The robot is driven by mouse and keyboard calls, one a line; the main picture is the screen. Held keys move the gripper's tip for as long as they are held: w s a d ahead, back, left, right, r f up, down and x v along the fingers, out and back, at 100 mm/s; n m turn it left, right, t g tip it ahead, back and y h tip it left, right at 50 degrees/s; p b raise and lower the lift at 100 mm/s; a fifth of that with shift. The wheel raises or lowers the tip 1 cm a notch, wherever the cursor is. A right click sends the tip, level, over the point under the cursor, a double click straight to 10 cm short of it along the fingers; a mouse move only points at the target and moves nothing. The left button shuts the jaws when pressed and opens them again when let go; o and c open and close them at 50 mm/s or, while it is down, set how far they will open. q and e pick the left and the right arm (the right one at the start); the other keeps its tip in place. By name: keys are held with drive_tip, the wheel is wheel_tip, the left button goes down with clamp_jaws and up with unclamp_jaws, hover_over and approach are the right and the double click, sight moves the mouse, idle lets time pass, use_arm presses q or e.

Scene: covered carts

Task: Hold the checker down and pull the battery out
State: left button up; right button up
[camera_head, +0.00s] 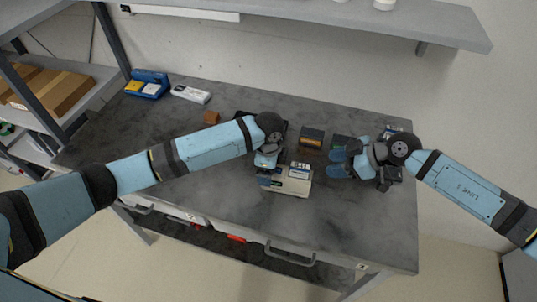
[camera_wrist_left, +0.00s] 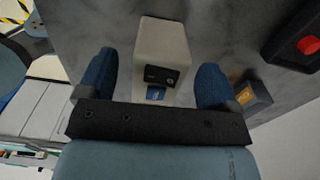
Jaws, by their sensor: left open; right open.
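The checker (camera_head: 291,184) is a beige box on the grey table, with a dark panel and label on top. In the left wrist view the checker (camera_wrist_left: 160,43) stands between the two blue fingers of my open left gripper (camera_wrist_left: 156,84), with gaps on both sides. A small blue piece (camera_wrist_left: 156,93) shows at its near end; I cannot tell whether it is the battery. In the head view my left gripper (camera_head: 268,172) is at the checker's left side. My right gripper (camera_head: 339,163) is open and empty, to the right of the checker and apart from it.
A black block with an orange label (camera_head: 312,137) stands behind the checker. A brown cube (camera_head: 211,118), a white device (camera_head: 191,94) and a blue holder (camera_head: 148,84) are toward the back left. A dark box with a red button (camera_wrist_left: 300,45) shows in the wrist view. The table's front right is clear.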

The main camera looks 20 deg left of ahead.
use_arm(q)
drive_tip(key=shift+f, duration=1.8)
